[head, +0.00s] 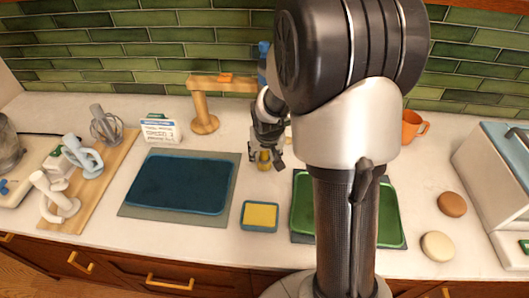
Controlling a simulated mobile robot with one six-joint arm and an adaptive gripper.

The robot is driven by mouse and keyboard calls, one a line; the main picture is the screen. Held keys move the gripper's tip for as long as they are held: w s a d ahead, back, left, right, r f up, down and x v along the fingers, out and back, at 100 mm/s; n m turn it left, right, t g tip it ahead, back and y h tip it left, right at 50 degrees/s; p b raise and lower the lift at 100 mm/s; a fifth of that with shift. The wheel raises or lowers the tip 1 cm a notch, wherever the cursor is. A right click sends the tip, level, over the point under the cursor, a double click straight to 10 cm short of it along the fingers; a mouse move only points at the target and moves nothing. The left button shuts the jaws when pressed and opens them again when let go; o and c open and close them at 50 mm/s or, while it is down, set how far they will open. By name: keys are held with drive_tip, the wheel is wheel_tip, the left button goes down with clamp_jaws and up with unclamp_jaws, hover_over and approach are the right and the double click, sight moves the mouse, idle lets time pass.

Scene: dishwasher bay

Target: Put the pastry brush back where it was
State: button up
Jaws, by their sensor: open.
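My gripper (267,157) is open and low over the counter, in the middle, between the blue tray and the green tray. A small yellow piece (263,160) shows right at its fingers; I cannot tell whether it touches them. I cannot pick out the pastry brush for certain; the yellow piece may be part of it. A wooden stand (203,117) with a crossbar stands behind, to the left of my gripper, with a small orange piece (225,77) on the bar. My arm hides part of the counter behind and to the right.
A blue tray (180,184) lies left, a green tray (302,204) right, partly behind my arm. A small blue dish with a yellow inside (260,215) sits in front. A white card (160,130), an orange mug (411,127) and two round pieces (452,204) stand around.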

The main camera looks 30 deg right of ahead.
drive_tip(key=s+a+r+n+p, duration=0.1)
drive_tip(key=s+a+r, duration=0.25)
drive_tip(key=r, duration=0.25)
drive_tip(key=s+a+r+p, duration=0.2)
drive_tip(key=s+r, duration=0.3)
drive_tip(key=r, duration=0.2)
drive_tip(key=s+a+r+n+p, duration=0.1)
drive_tip(key=s+a+r, duration=0.25)
drive_tip(key=r, duration=0.25)
drive_tip(key=s+a+r+n+y, duration=0.1)
drive_tip(key=s+a, duration=0.1)
drive_tip(key=s, duration=0.5)
drive_tip(key=s+a+r+n, duration=0.1)
drive_tip(key=s+a+r, duration=0.1)
drive_tip(key=s, duration=0.4)
drive_tip(key=shift+s+a+y, duration=0.4)
drive_tip(key=shift+a, duration=0.2)
